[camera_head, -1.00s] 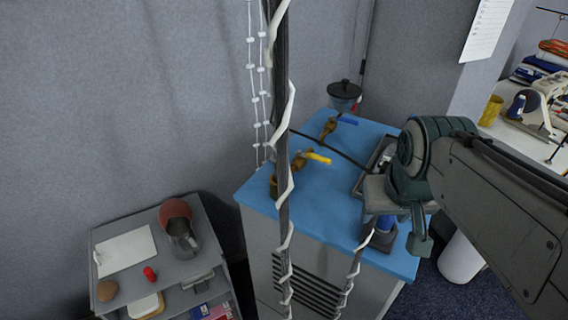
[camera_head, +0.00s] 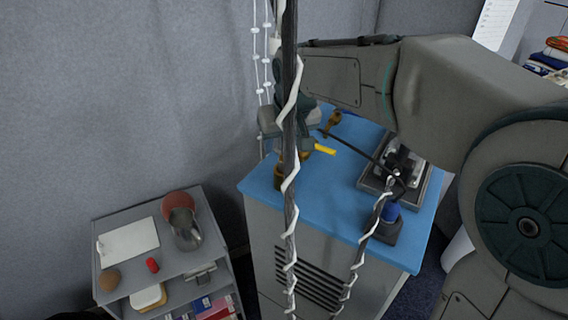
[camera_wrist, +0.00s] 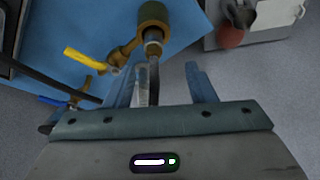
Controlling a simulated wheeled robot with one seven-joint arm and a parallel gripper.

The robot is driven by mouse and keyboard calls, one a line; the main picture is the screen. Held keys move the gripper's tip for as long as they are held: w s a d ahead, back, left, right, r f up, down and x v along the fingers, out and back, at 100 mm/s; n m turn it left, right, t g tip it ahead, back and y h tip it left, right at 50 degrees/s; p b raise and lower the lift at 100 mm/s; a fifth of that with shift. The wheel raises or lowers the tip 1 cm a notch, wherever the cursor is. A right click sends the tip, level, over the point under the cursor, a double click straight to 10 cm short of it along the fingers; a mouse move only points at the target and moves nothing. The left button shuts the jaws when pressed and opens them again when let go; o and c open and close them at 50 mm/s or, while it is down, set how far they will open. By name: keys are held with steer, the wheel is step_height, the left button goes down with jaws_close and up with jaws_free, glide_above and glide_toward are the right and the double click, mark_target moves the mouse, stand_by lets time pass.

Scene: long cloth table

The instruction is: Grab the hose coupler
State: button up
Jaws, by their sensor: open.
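A brass cylinder with a silver neck, which looks like the hose coupler (camera_wrist: 153,16), stands near the edge of the blue cabinet top (camera_wrist: 75,25). In the head view the coupler (camera_head: 279,178) is partly hidden behind a dark pole. My gripper (camera_wrist: 167,72) is open, with its two fingers pointing towards the coupler. A thin metal stem (camera_wrist: 153,72) below the neck appears between the fingers in the wrist view; I cannot tell whether they touch it.
A brass valve with a yellow handle (camera_wrist: 85,58) lies beside the coupler, and a blue-handled part (camera_wrist: 52,101) is farther left. A dark tray with metal parts (camera_head: 375,182) and a blue-topped item (camera_head: 388,222) stand right. A wire-wrapped pole (camera_head: 288,110) crosses the head view.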

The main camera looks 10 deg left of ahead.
mark_target(284, 154)
steer(key=x, duration=0.2)
steer(key=p+x, duration=0.1)
steer(key=x, duration=0.2)
steer(key=shift+w+d+f+p, duration=0.25)
steer(key=shift+d+f+p, duration=0.05)
steer(key=shift+d, duration=0.05)
steer(key=shift+w+a+f, duration=0.1)
steer(key=shift+w+f, duration=0.05)
steer(key=shift+f, duration=0.35)
jaws_close()
